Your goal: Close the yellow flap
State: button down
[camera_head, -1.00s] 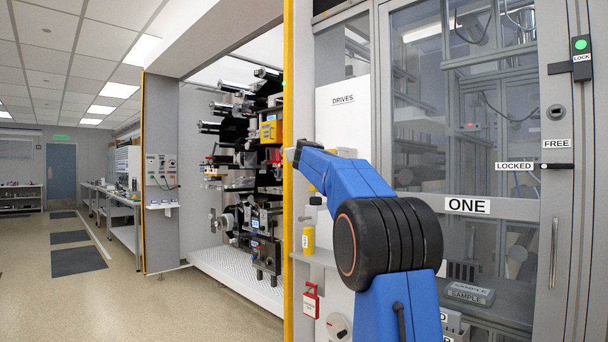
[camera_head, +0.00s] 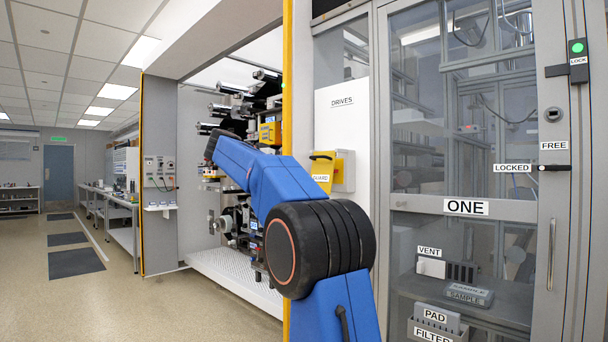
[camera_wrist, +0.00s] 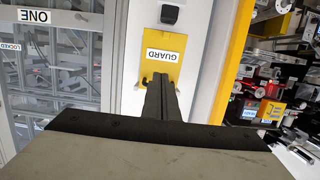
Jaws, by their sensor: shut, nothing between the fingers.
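The yellow flap (camera_head: 322,172) carries a GUARD label and a dark handle at its top in the head view. It stands out at an angle from a pale box on the white DRIVES panel (camera_head: 340,112). In the wrist view the flap (camera_wrist: 160,70) is face-on, its label upside down. My gripper (camera_wrist: 159,80) is shut and empty, its fingertips overlapping the flap's lower picture edge. I cannot tell whether they touch it. In the head view my blue arm reaches up to the left of the flap, and the gripper is hidden.
A glass door marked ONE (camera_head: 466,207) stands right of the panel, with a LOCKED/FREE latch (camera_head: 553,168). A yellow post (camera_head: 287,80) and the roller machine (camera_head: 240,110) lie to the left. The aisle floor (camera_head: 120,285) at far left is clear.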

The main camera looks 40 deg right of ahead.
aim_at(322, 177)
jog(key=x, duration=1.3)
jog(key=shift+w+d+f, duration=0.1)
jog(key=shift+w+d, duration=0.05)
jog(key=shift+d, duration=0.25)
jog(key=shift+d, duration=0.1)
jog(key=shift+d+f+h, duration=0.4)
jog(key=shift+d+h, duration=0.15)
jog(key=shift+h, duration=0.15)
jog(key=shift+d+f, duration=0.1)
jog(key=shift+d, duration=0.3)
jog(key=shift+a, duration=0.1)
